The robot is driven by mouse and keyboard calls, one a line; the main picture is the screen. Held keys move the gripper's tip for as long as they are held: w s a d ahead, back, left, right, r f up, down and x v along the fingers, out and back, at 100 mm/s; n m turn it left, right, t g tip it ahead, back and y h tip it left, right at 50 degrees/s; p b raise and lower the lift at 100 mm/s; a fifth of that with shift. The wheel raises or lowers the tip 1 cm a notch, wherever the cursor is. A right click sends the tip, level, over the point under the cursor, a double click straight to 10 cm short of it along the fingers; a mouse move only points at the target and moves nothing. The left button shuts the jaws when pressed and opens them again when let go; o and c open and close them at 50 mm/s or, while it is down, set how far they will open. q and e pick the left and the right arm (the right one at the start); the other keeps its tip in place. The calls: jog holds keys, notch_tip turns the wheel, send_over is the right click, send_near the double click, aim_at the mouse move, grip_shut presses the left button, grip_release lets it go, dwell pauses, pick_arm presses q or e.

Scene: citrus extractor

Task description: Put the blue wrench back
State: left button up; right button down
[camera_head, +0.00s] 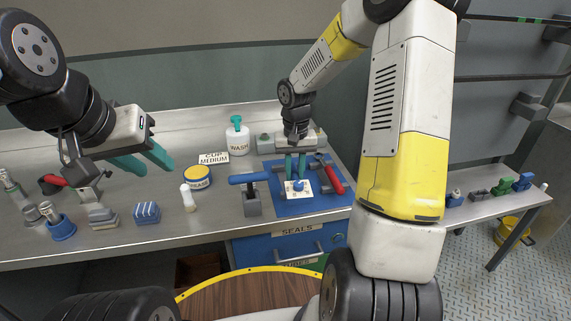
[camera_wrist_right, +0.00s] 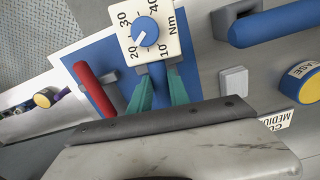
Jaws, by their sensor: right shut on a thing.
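My right gripper (camera_head: 295,166) points down over the mat, apart from that handle. How that piece joins the plate is unclear. My left gripper (camera_head: 143,160) is open and empty above the left bench.
A red-handled tool (camera_head: 333,180) lies right of the dial on the blue mat (camera_head: 310,207). A white waste bottle (camera_head: 238,138), a yellow-blue tin (camera_head: 197,177) and a small white bottle (camera_head: 188,198) stand left. A blue-grey block (camera_head: 147,213) sits at the front left.

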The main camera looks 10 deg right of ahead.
aim_at(295, 169)
jog(key=shift+w+d, duration=0.15)
jog(key=shift+w, duration=0.4)
jog(key=shift+w+d+f, duration=0.15)
jog(key=shift+w+d, duration=0.05)
jog(key=shift+w, duration=0.4)
notch_tip(295, 169, down, 3)
jog(key=shift+s, duration=0.1)
jog(key=c, duration=1.2)
grip_release()
jog(key=shift+c, duration=0.2)
